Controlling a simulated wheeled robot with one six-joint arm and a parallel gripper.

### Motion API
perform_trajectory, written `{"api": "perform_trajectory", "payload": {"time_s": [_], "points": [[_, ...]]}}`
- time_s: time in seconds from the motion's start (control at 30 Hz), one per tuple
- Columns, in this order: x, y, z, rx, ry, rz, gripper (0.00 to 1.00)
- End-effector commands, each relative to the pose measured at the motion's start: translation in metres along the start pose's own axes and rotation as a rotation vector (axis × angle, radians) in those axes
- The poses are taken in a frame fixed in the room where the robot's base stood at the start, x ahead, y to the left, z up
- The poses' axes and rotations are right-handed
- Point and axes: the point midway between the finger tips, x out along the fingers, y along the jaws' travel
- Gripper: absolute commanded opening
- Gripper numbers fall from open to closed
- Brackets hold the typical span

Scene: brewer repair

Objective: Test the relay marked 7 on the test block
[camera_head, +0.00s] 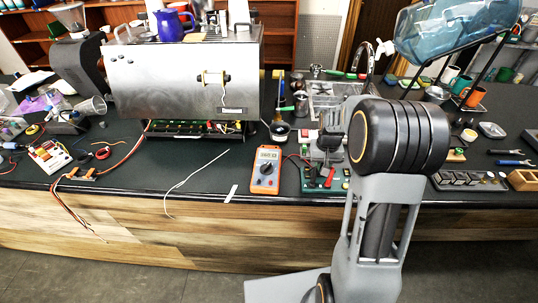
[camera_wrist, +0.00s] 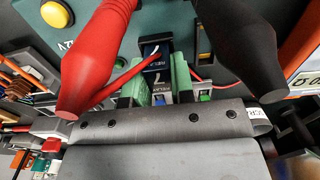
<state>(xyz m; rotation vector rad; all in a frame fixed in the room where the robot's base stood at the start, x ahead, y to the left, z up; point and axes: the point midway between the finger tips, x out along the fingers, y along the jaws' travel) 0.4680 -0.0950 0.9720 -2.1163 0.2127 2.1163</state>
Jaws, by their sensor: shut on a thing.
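The relay marked 7 (camera_wrist: 157,72) is a small dark block between the green-padded fingers of my gripper (camera_wrist: 157,88) in the wrist view. My gripper is shut on it, over the test block. The test block is a teal board (camera_wrist: 160,20) with a yellow button (camera_wrist: 56,14); it also shows in the head view (camera_head: 311,185). A red plug (camera_wrist: 88,62) and a black plug (camera_wrist: 245,60) stand large in front of the board. I cannot tell whether the relay is seated in a socket. In the head view my arm partly hides the block.
An orange multimeter (camera_head: 266,168) lies just left of the test block. A steel brewer (camera_head: 185,82) stands behind to the left. A loose white cable (camera_head: 195,172) lies on the dark counter. A relay rack (camera_head: 468,180) and a wooden tray (camera_head: 524,180) are at the right.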

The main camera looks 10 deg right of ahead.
Motion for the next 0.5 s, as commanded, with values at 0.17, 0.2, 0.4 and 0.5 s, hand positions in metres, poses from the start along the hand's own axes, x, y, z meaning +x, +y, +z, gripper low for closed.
{"api": "perform_trajectory", "payload": {"time_s": [0.17,0.2,0.4,0.5], "points": [[-0.0004,0.0,-0.0002,0.0,0.001,0.0,0.0],[-0.0004,0.0,-0.0002,0.0,0.001,0.0,0.0],[-0.0025,0.0,-0.0002,0.0,0.001,0.0,0.0],[-0.0063,0.0,-0.0003,0.0,0.001,0.0,0.0]]}}
